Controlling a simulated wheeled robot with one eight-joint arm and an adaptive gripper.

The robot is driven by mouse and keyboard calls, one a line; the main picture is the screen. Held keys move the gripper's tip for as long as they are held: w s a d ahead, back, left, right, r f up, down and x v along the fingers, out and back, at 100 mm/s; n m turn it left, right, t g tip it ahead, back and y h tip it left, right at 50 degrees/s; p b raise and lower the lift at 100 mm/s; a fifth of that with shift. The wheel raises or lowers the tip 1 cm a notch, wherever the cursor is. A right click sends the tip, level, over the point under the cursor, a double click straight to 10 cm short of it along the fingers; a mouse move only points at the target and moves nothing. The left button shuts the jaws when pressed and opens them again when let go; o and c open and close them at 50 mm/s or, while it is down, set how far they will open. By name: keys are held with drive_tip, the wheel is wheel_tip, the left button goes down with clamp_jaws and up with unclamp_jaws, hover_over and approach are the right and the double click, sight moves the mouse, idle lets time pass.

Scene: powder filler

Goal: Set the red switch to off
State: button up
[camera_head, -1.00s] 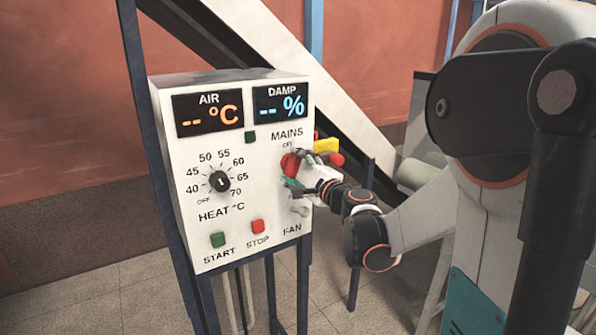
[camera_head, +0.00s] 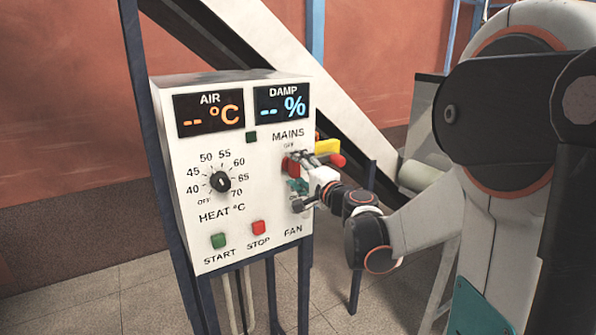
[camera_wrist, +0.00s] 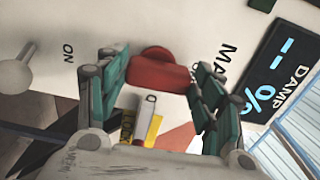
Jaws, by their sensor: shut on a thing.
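The red switch (camera_head: 291,165) is on the right part of the white control box's front, below the MAINS label. In the wrist view its red handle (camera_wrist: 160,75) shows between my teal fingers, with ON lettering to the left and MAINS lettering to the right. My gripper (camera_head: 303,175) is at the switch, with one finger on each side of the handle, shut on it. In the wrist view my gripper (camera_wrist: 162,92) spans the handle. The fingers hide part of the switch and its markings in the head view.
The grey FAN switch (camera_head: 303,206) is just below my gripper. A heat dial (camera_head: 220,182), green START button (camera_head: 218,240) and red STOP button (camera_head: 258,227) are to the left. A yellow-and-red part (camera_head: 328,147) juts from the box's right side. Both displays show dashes.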

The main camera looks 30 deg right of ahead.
drive_tip(key=o, duration=1)
drive_tip(key=shift+o, duration=0.2)
drive_tip(key=s, duration=0.7)
drive_tip(key=shift+s, duration=0.3)
drive_tip(key=shift+d, duration=0.1)
